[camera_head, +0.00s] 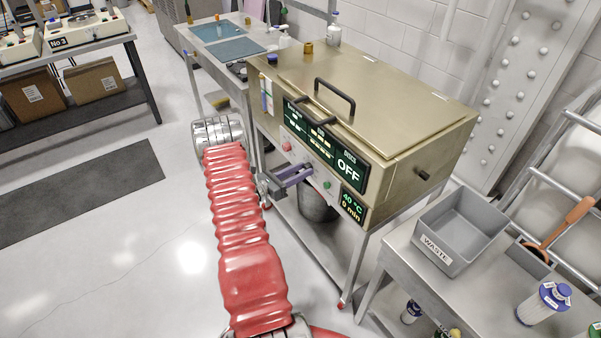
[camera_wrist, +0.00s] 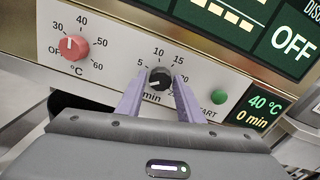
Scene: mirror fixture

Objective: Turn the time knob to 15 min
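The time knob (camera_wrist: 160,78) is a black dial on the front panel of a beige machine (camera_head: 375,95), inside a scale marked in min. Its white mark points to the lower left, and the display (camera_wrist: 259,111) reads 40 °C and 0 min. My gripper (camera_wrist: 161,80) has its two purple fingers spread, one on each side of the knob. A narrow gap seems to show beside it; contact is not clear. In the head view, my gripper (camera_head: 297,172) is at the panel and the time knob is hard to make out.
A red temperature knob (camera_wrist: 74,46) is left of the time knob, and a green START button (camera_wrist: 219,97) is right of it. A black handle (camera_head: 335,98) is on the lid. A grey waste bin (camera_head: 462,230) stands on a table at right.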

